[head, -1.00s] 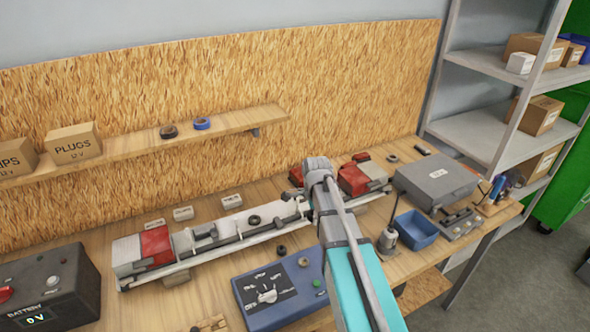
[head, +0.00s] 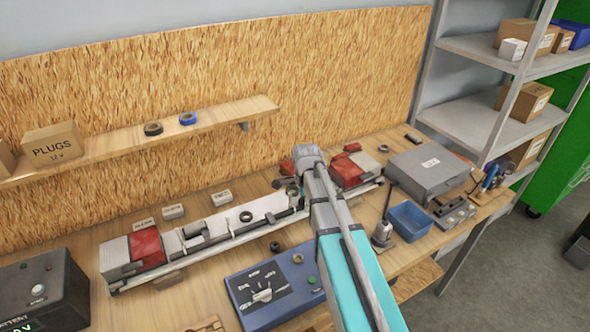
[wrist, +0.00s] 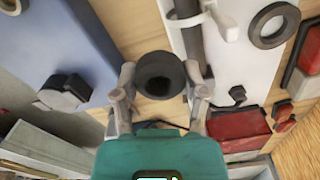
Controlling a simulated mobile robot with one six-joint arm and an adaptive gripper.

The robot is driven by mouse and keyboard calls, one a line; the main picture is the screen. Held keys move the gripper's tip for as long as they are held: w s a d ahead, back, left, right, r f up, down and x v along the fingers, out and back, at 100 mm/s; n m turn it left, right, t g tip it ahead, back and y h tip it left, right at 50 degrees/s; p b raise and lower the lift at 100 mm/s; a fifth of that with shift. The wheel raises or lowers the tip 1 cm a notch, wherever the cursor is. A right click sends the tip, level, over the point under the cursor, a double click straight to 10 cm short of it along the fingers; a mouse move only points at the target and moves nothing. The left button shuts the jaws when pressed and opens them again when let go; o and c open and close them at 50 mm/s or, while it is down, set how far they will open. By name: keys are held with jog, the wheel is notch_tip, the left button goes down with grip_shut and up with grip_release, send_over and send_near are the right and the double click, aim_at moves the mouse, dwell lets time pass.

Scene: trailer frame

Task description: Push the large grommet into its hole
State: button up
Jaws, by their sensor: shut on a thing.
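My gripper (wrist: 160,92) shows in the wrist view, its two fingers shut on a thick black ring, the grommet (wrist: 150,88), with its round opening facing the camera. The grommet is over the gap between the blue box and the white trailer frame (wrist: 233,75). In the head view my arm hides the fingers and the held grommet. The long white frame (head: 215,225) lies on the bench with red and white end blocks. A dark ring (head: 245,216) lies on its top; it also shows in the wrist view (wrist: 254,35). I cannot make out which hole is the grommet's.
A blue box with a knob (head: 262,290) stands in front of the frame and carries a small ring (head: 297,258). Another dark ring (head: 274,246) lies on the bench between them. A blue bin (head: 411,221) and a grey case (head: 432,168) stand at the right.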

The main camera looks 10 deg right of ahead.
notch_tip(320, 180, up, 3)
jog(key=p, duration=0.3)
send_over(293, 192)
jog(key=shift+w, duration=0.25)
jog(key=shift+f+b, duration=2)
jog(key=shift+b, duration=0.1)
jog(key=shift+s+f+b, duration=0.25)
jog(key=shift+f+b, duration=0.1)
jog(key=shift+f+b, duration=0.3)
jog(key=shift+f, duration=0.25)
jog(key=shift+f+b, duration=0.85)
jog(key=shift+b, duration=0.25)
dwell(0.7)
